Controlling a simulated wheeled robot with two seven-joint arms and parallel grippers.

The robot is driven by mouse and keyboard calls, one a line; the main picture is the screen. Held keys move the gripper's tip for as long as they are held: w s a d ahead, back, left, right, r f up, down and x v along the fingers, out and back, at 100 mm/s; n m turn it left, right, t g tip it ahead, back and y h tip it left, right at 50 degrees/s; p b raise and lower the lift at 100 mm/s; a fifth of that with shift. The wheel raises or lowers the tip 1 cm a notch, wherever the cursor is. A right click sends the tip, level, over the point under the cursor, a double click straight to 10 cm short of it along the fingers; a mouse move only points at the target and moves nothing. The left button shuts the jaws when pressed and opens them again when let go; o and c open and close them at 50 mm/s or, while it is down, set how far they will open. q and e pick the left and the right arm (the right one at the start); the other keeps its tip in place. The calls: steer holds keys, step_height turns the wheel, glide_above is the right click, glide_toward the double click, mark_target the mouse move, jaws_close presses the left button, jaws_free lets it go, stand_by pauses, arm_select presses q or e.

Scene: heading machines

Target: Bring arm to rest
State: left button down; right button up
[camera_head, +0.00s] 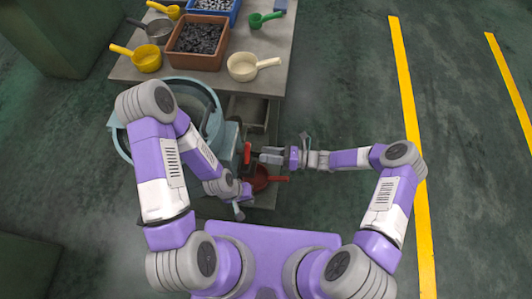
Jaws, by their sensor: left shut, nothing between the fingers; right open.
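My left arm, purple and white, comes in from the left and bends down to the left gripper (239,213), which is shut and empty near the lower shelf edge. My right arm reaches in from the right, with its forearm nearly level in the picture. The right gripper (262,155) is open and points left, close to a small red part (247,152) by the machine. I cannot tell whether it touches that part. A red scoop (262,181) lies just below the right gripper, its handle to the right. My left gripper partly hides the area beside it.
A pale blue round tub (207,86) stands behind my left arm. A table (262,77) holds a brown bin (178,56) of dark parts, a blue bin (229,13), and several scoops. Green floor lies open on the right, with yellow lines (405,80).

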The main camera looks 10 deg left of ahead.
stand_by(0.3)
steer(key=s+d+f+n+g+h, duration=0.2)
steer(key=s+d+f+n+h, duration=0.2)
steer(key=s+n+h, duration=0.25)
steer(key=s+d+f+n+g+h, duration=0.2)
steer(key=s+d+f+n+h, duration=0.25)
steer(key=s+n, duration=0.35)
steer(key=s+d+r+n+t+h, duration=0.1)
steer(key=d+n+t, duration=0.3)
steer(key=n, duration=0.4)
steer(key=shift+d+r+h, duration=0.7)
steer(key=shift+r+h, duration=0.15)
steer(key=shift+h, duration=0.05)
